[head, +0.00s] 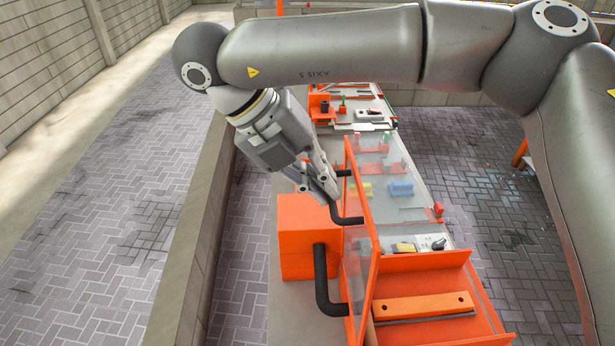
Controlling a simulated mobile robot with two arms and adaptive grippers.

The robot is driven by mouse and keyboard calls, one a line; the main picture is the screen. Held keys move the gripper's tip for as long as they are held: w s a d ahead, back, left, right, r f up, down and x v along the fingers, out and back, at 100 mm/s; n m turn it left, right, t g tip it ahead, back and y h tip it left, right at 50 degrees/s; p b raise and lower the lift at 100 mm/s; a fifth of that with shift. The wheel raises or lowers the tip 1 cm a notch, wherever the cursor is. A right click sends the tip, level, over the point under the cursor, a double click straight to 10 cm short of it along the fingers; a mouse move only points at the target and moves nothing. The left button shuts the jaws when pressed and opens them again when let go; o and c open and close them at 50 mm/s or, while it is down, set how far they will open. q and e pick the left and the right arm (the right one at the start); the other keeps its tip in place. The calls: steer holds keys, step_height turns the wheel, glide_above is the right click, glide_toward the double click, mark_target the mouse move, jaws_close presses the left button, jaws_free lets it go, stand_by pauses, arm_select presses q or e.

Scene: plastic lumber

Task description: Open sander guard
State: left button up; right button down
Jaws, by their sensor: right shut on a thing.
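The sander guard (356,262) is a clear panel with an orange frame, standing roughly upright at the left edge of the orange sander housing (425,262). A black handle (346,219) sticks out from its left face. My right gripper (326,188) reaches down from the upper left of the guard and is shut on this handle, with its fingers hiding the middle of the grip. An orange bar (424,306) with holes lies in the open-topped part of the housing, right of the guard. My left gripper is out of view.
An orange box (308,238) with a black pipe (326,285) stands just left of the guard. Behind is a long bench (418,190) with small colored parts. A low wall (198,230) runs along the left; paved floor (110,215) beyond it is clear.

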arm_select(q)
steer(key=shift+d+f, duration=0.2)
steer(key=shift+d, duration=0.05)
arm_select(e)
steer(key=shift+s+d+f, duration=0.1)
steer(key=shift+s+f, duration=0.1)
steer(key=shift+f, duration=0.4)
steer(key=shift+s+d+f, duration=0.1)
steer(key=shift+s+f, duration=0.05)
steer(key=shift+f, duration=0.45)
steer(key=c, duration=2)
jaws_free()
steer(key=shift+o, duration=1.4)
steer(key=shift+d, duration=0.25)
steer(key=shift+o, duration=1)
steer(key=shift+w+d+g, duration=0.25)
steer(key=shift+d+g, duration=0.05)
steer(key=shift+w+d+r, duration=0.15)
steer(key=shift+w+d, duration=0.05)
steer(key=shift+s+a+r, duration=0.15)
steer(key=shift+a+r, duration=0.1)
steer(key=shift+a, duration=0.1)
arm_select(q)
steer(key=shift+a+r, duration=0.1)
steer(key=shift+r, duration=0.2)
arm_select(e)
steer(key=v, duration=1.1)
steer(key=shift+r, duration=0.2)
